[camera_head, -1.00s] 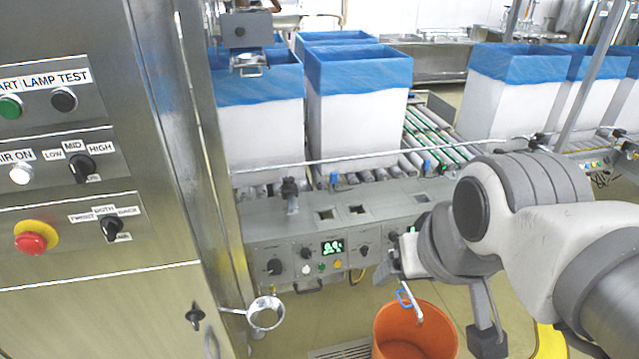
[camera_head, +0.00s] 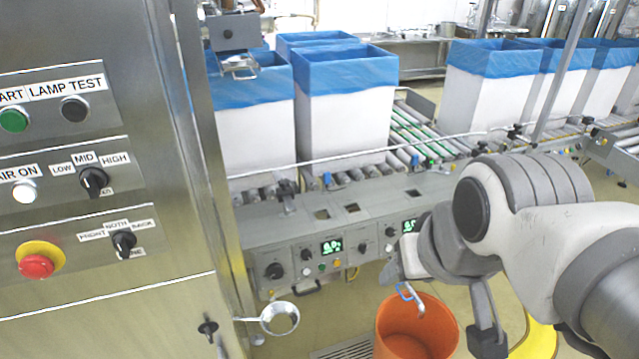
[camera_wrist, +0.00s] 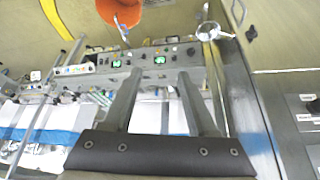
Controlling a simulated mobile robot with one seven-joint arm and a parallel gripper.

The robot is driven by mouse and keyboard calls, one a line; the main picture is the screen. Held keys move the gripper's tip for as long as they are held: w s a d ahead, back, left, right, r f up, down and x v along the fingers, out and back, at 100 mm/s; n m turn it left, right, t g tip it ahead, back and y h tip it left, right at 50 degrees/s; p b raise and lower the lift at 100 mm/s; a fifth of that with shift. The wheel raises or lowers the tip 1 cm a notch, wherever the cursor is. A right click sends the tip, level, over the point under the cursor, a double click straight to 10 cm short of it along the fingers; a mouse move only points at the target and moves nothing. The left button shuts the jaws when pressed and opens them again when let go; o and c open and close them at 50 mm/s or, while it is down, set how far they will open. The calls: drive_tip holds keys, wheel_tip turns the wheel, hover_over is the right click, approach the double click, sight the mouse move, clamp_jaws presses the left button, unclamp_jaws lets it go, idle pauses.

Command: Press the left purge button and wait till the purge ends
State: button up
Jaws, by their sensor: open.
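The grey conveyor control panel (camera_head: 300,257) runs below the rollers in the head view. Its left section has a lit green display (camera_head: 332,246), dark knobs, a white button (camera_head: 306,254) and small coloured buttons. Labels are too small to read, so I cannot tell which button is the purge one. A second display (camera_head: 408,226) is partly beside my arm. In the wrist view, turned over, both displays show beyond my gripper (camera_wrist: 157,76). Its two fingers are apart with nothing between them, off the panel. In the head view the forearm hides much of the right section.
A steel cabinet (camera_head: 120,215) with a red emergency button (camera_head: 37,266) stands at left. A metal ring (camera_head: 280,318) juts from it. An orange bucket (camera_head: 418,335) stands on the floor below my arm. White boxes with blue liners (camera_head: 346,110) stand on the rollers.

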clamp_jaws()
idle(1.4)
